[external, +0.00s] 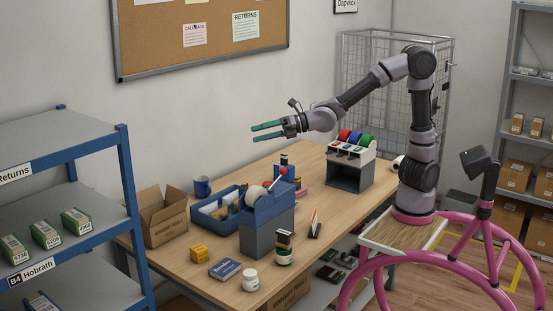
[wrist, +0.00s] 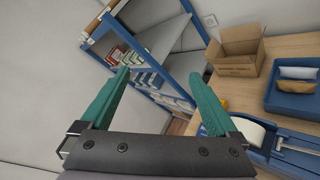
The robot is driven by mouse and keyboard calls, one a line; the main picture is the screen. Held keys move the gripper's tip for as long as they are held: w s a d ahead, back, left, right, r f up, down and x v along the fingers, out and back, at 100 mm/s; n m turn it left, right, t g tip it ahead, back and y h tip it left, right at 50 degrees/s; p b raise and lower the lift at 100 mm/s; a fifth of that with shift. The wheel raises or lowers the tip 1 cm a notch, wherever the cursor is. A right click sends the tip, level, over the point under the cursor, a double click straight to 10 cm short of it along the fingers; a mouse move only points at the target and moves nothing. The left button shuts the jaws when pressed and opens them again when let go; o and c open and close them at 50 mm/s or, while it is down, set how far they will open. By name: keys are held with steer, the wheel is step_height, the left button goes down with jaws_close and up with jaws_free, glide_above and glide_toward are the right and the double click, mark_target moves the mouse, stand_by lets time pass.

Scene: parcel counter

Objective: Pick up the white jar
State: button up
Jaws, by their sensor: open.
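The white jar (external: 250,279) stands upright on the wooden table near its front edge, beside a blue flat box. It has a pale lid and a label too small to read. My gripper (external: 256,133) has teal fingers and is open and empty, high above the table toward the left and back, well away from the jar. In the wrist view my gripper (wrist: 160,95) shows its two fingers spread apart with nothing between them. I cannot see the jar in the wrist view.
A blue-and-grey tape dispenser (external: 266,220) stands tall behind the jar. A dark bottle (external: 284,248) is right of the jar, a blue box (external: 225,269) and yellow block (external: 199,253) to its left. An open carton (external: 160,217) and blue tray (external: 205,220) sit farther back.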

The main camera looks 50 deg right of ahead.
steer(key=s+a+n+g+y, duration=0.3)
steer(key=s+a+n+y, duration=0.1)
steer(key=s+a+n, duration=0.8)
glide_toward(250, 280)
steer(key=shift+t+y, duration=0.3)
steer(key=w+a, duration=0.1)
steer(key=w, duration=0.1)
steer(key=w+a, duration=0.2)
steer(key=shift+w, duration=0.1)
steer(key=x, duration=0.7)
steer(key=shift+a+f, duration=0.1)
steer(key=shift+a, duration=0.15)
jaws_close()
